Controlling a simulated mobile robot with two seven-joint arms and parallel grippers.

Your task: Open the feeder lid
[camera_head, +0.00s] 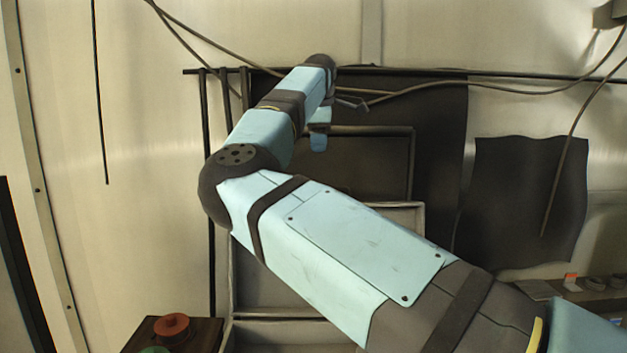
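A dark framed panel (372,163) stands upright behind my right arm in the head view. It may be the feeder lid, but I cannot tell for certain. Below it is a grey box-like frame (403,211), largely hidden by my arm. My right arm reaches in from the lower right and bends towards the upper middle. My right gripper (352,102) is at its far end, near the top left of the panel. Its fingers are small and partly hidden, so I cannot tell whether they are open or touching anything. My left gripper is out of view.
A dark rail (500,87) and loose cables (545,91) run along the pale wall. A dark sheet (522,195) hangs at the right. A red knob (171,326) sits on a brown box (203,336) at the lower left. Small items lie at the lower right.

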